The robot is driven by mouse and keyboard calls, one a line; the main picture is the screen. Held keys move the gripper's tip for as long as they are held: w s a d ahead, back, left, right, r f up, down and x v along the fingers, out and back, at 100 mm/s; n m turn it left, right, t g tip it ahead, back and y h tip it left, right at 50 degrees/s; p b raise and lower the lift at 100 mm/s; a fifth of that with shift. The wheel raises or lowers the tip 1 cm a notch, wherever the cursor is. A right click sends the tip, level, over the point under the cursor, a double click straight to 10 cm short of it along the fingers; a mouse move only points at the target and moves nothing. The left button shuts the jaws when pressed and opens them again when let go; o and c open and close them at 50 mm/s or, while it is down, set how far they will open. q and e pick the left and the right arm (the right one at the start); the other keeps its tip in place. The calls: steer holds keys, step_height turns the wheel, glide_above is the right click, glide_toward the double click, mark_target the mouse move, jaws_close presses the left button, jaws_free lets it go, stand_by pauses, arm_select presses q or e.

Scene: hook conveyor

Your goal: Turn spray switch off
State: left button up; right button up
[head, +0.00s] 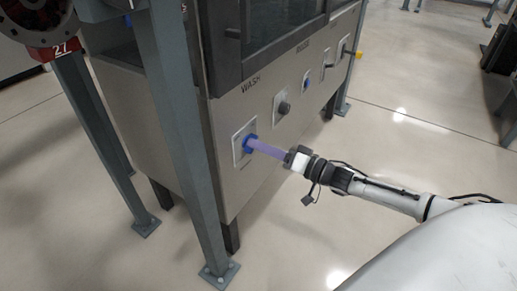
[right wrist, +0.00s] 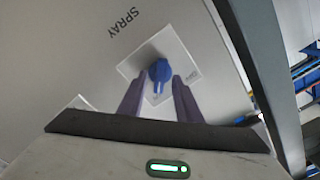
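The spray switch is a blue rotary knob (right wrist: 160,69) on a pale square plate, below the word SPRAY in the right wrist view. Its narrow pointer end points down in that view, towards my gripper. In the head view the blue knob (head: 249,143) is on the lower left of the machine's front panel. My right gripper (right wrist: 158,80) has its two purple fingers apart, one on each side of the knob, with a visible gap between them. I cannot tell whether the tips touch the knob. The right gripper also shows in the head view (head: 262,147). My left gripper is not in view.
The steel washing machine (head: 262,190) carries more controls to the right: a dark knob (head: 284,108), a small blue switch (head: 306,80) and a yellow-tipped lever (head: 357,54). A grey frame post (head: 180,130) stands close left of the panel.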

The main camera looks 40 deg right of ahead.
steer(key=shift+w+a, duration=0.2)
steer(key=shift+w, duration=0.3)
jaws_close()
